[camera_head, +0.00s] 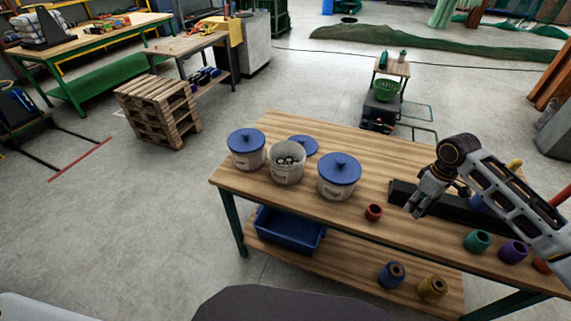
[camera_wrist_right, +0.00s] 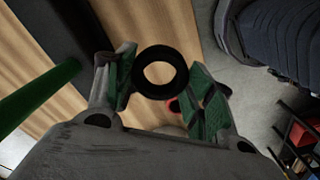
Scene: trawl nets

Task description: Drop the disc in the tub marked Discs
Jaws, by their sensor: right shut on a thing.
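My right gripper (camera_head: 417,207) is above the wooden table, right of the tubs. In the right wrist view its fingers are shut on a black ring-shaped disc (camera_wrist_right: 139,75) with a round hole. The disc is hard to make out in the head view. Three whitish tubs stand on the table. The left tub (camera_head: 246,160) and the right tub (camera_head: 336,191) have blue lids on. The middle tub (camera_head: 287,175) is open and holds several dark rings. Their labels are too small to read. My left gripper is not in view.
A loose blue lid (camera_head: 304,145) lies behind the middle tub. A red spool (camera_head: 373,212) stands between the right tub and my gripper. A long black holder (camera_head: 401,191) lies behind my gripper. Teal (camera_head: 477,241) and purple (camera_head: 513,251) spools stand at the right.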

